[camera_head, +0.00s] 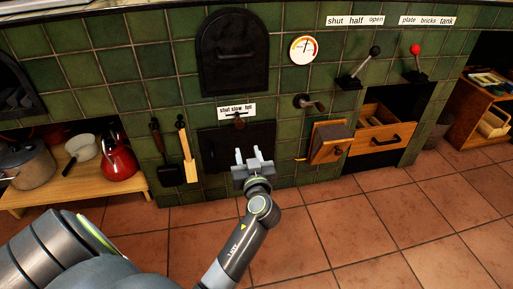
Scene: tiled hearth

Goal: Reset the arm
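My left gripper (253,157) is in front of the green tiled hearth, before the dark lower panel (222,150). Its two pale fingers stand apart with nothing visible between them, so it is open and empty. The arm (236,245) reaches up from the bottom of the view. My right gripper is not in view.
To the right, a small wooden door (329,143) stands out beside a wooden drawer (383,132). A crank handle (312,104) and two levers, one black-knobbed (374,51) and one red-knobbed (415,50), project from the tiles. Tools hang at left. The tiled floor (390,225) is clear at right.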

